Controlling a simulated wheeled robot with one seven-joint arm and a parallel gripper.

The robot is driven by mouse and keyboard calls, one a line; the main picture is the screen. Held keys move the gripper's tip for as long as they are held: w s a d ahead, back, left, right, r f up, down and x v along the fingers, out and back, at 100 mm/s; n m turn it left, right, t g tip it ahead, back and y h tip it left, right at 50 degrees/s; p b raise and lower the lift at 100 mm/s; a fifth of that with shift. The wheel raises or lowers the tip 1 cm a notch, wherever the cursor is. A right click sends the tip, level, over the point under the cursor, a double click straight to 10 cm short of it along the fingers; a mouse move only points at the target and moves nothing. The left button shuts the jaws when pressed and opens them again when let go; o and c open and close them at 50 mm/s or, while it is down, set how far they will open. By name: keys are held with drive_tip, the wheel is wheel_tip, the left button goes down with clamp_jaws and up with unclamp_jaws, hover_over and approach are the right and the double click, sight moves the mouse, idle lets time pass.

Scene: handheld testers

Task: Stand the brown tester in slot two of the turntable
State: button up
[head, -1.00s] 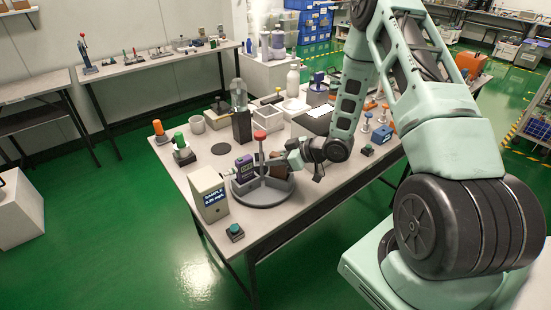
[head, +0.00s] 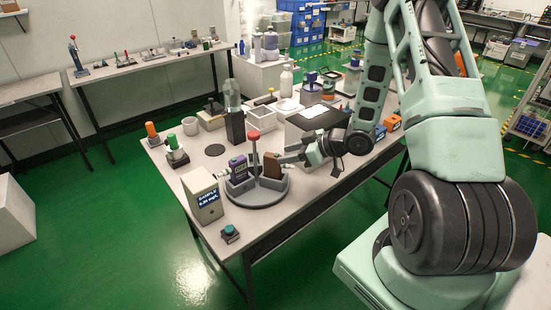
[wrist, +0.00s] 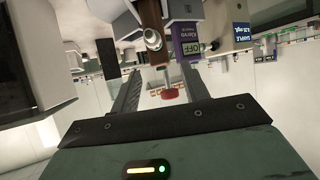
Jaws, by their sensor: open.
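The brown tester (head: 271,164) stands roughly upright in a compartment of the grey round turntable (head: 258,198), right of its red-topped centre post (head: 254,136). A purple tester (head: 238,170) stands in another compartment to the left. My gripper (head: 283,159) is open and empty, just right of the brown tester. In the wrist view the brown tester (wrist: 150,14) with its metal knob shows beyond the spread fingers (wrist: 157,66), with the purple tester (wrist: 187,42) beside it. The slot numbers cannot be read.
A sample display box (head: 203,195) stands left of the turntable, with a teal-button block (head: 230,234) in front. A dark upright block (head: 235,127) and a white open box (head: 274,115) stand behind. Orange and green handled items line the table's left edge.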

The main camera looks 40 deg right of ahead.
drive_tip(key=v, duration=0.4)
drive_tip(key=w+a+r+g+h, duration=0.1)
drive_tip(key=a+r+g+h, duration=0.15)
drive_tip(key=a, duration=0.65)
drive_tip(key=a+r+g+h, duration=0.2)
drive_tip(key=a+r, duration=0.2)
drive_tip(key=a, duration=0.5)
drive_tip(key=s+a+r+g, duration=0.2)
drive_tip(key=s+a, duration=0.2)
drive_tip(key=s, duration=0.3)
drive_tip(key=s+a+r+g+h, duration=0.1)
drive_tip(key=s+a+r+g, duration=0.1)
drive_tip(key=s+a, duration=0.3)
drive_tip(key=s+a+r+n+g, duration=0.1)
drive_tip(key=s+a, duration=0.3)
drive_tip(key=s, duration=0.7)
drive_tip(key=shift+s+a+r+g, duration=0.25)
drive_tip(key=shift+r+g, duration=0.2)
drive_tip(key=shift+r, duration=0.3)
drive_tip(key=shift+w, duration=0.1)
